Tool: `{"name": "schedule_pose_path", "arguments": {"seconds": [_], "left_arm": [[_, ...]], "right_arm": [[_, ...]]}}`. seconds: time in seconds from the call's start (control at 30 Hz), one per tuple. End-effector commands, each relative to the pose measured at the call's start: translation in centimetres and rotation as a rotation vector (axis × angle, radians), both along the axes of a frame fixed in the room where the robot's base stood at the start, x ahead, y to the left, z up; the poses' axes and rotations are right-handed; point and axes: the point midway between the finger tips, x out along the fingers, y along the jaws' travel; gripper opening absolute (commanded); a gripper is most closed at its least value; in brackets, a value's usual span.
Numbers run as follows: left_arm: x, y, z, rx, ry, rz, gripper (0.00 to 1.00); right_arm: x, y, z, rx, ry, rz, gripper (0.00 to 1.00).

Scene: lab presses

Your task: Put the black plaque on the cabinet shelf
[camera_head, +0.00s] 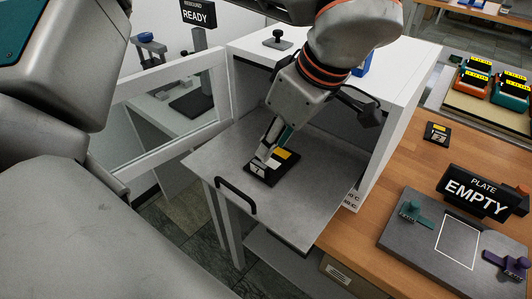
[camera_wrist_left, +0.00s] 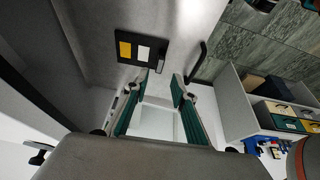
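The black plaque (camera_head: 288,168), with a yellow and a white label, lies flat on a grey panel (camera_head: 322,190) that juts out of the open white cabinet (camera_head: 400,75). In the left wrist view the plaque (camera_wrist_left: 152,40) is just beyond the fingertips. My left gripper (camera_head: 263,158) points down at the plaque and covers part of it. In the left wrist view the left gripper (camera_wrist_left: 163,78) has its green fingers apart with nothing between them. I cannot tell if a fingertip touches the plaque. The cabinet's inside is mostly hidden by my arm. My right gripper is not in view.
A black handle (camera_head: 236,196) stands at the panel's front edge. A second small black plaque (camera_head: 437,132) lies on the wooden bench. A grey plate fixture (camera_head: 420,240) with an "EMPTY" sign (camera_head: 476,193) stands at right. A glazed white frame (camera_head: 170,105) is left of the cabinet.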

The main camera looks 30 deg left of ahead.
Motion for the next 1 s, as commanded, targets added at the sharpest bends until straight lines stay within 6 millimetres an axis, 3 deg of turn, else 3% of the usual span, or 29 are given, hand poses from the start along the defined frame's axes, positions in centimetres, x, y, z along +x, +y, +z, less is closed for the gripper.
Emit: {"name": "schedule_pose_path", "arguments": {"seconds": [0.1,0.3,1.0], "left_arm": [[0.0,-0.8,1.9,0.0,-0.003,-0.001,0.26],[-0.1,-1.4,3.4,0.0,0.0,0.0,0.26],[-0.1,-1.5,3.5,0.0,0.0,-0.001,0.26]], "right_arm": [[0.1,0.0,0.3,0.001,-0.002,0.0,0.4],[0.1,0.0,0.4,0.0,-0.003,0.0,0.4],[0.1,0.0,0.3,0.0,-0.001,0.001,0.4]]}}
